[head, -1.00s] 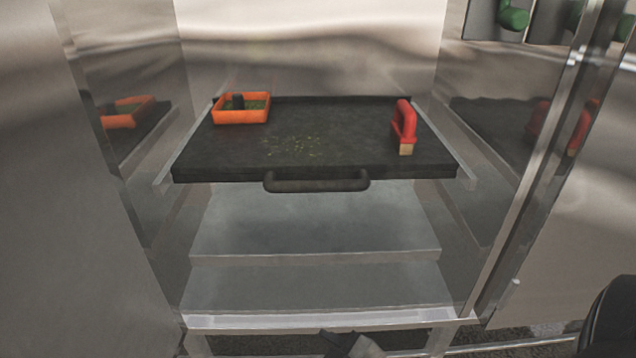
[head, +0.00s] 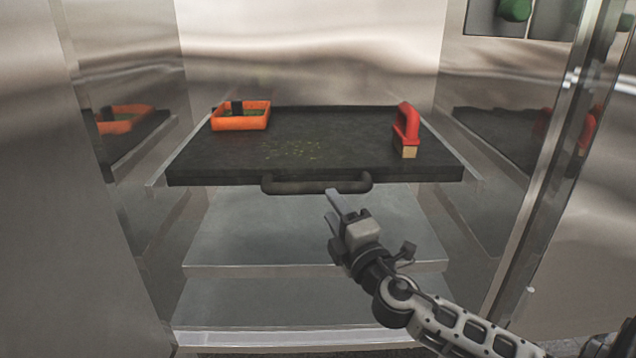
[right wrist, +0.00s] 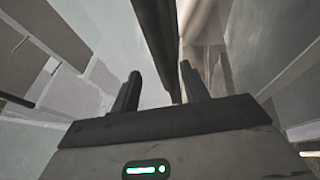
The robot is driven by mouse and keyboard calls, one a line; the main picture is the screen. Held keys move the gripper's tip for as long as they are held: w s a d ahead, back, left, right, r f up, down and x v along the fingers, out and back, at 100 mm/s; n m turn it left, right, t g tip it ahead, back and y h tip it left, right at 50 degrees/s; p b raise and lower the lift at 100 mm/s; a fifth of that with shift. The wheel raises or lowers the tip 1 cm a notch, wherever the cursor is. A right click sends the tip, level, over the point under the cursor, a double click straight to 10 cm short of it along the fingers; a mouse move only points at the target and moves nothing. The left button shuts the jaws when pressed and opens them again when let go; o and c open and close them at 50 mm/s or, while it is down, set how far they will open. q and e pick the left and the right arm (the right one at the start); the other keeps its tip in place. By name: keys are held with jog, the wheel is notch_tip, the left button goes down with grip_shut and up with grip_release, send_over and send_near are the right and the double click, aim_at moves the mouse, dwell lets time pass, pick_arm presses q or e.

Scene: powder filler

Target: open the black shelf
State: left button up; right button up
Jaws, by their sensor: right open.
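The black shelf (head: 300,160) lies flat inside the steel cabinet, with a dark bar handle (head: 316,185) along its front edge. My right gripper (head: 347,203) is open and empty, just below and in front of the right part of the handle. In the right wrist view, the two fingers of my right gripper (right wrist: 157,92) stand apart, and a dark bar lies beyond and partly between them. I cannot tell if it touches them. My left gripper is not in view.
On the shelf are an orange tray (head: 240,122) at the back left, a red-handled brush (head: 406,130) at the right and scattered greenish bits. Grey steel shelves (head: 240,235) lie below. Steel walls or doors (head: 40,220) flank the opening. Green knobs (head: 515,10) show at top right.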

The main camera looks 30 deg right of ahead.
aim_at(321, 192)
jog(key=x, duration=0.7)
jog(key=shift+w+p, duration=0.3)
jog(key=shift+p, duration=0.05)
grip_shut()
